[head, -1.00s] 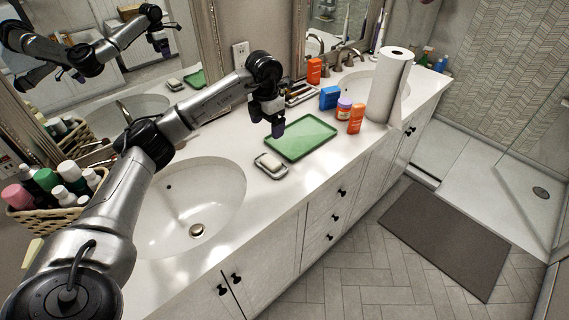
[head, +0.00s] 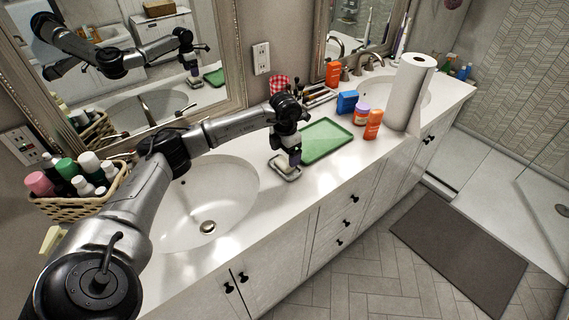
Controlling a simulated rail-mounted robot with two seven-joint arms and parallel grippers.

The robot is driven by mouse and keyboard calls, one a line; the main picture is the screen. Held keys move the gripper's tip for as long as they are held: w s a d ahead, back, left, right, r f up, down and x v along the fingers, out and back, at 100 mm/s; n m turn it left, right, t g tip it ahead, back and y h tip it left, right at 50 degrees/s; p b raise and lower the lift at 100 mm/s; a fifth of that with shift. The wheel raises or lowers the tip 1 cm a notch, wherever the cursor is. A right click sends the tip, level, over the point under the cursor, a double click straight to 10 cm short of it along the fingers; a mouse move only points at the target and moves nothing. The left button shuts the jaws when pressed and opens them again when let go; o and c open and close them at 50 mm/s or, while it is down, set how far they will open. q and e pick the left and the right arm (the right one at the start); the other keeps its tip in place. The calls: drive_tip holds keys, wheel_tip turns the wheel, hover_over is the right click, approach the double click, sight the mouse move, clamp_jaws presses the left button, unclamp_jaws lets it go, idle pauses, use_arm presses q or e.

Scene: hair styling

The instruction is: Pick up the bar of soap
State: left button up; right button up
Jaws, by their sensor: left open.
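The bar of soap is a small pale block in a grey-white soap dish (head: 287,175) on the white counter, just left of the green tray. My left gripper (head: 293,160) points down right over the dish and hides most of the soap. It is open, and its fingertips are close above or beside the soap; I cannot tell whether they touch it. My right gripper is not in view.
The green tray (head: 325,140) lies right beside the gripper. A paper towel roll (head: 408,92), orange bottle (head: 373,124) and blue box (head: 347,101) stand behind it. A sink (head: 205,200) opens to the left, and a basket of bottles (head: 80,200) stands farther left.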

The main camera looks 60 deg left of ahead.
sight(285, 162)
use_arm(q)
wheel_tip(285, 162, down, 3)
drive_tip(key=shift+s+f+p, duration=0.1)
drive_tip(key=shift+f+p, duration=0.05)
drive_tip(key=shift+p, duration=0.5)
drive_tip(key=shift+a+f, duration=0.1)
drive_tip(key=shift+f, duration=0.4)
drive_tip(key=c, duration=0.6)
drive_tip(key=shift+c, duration=0.5)
drive_tip(key=shift+r, duration=0.1)
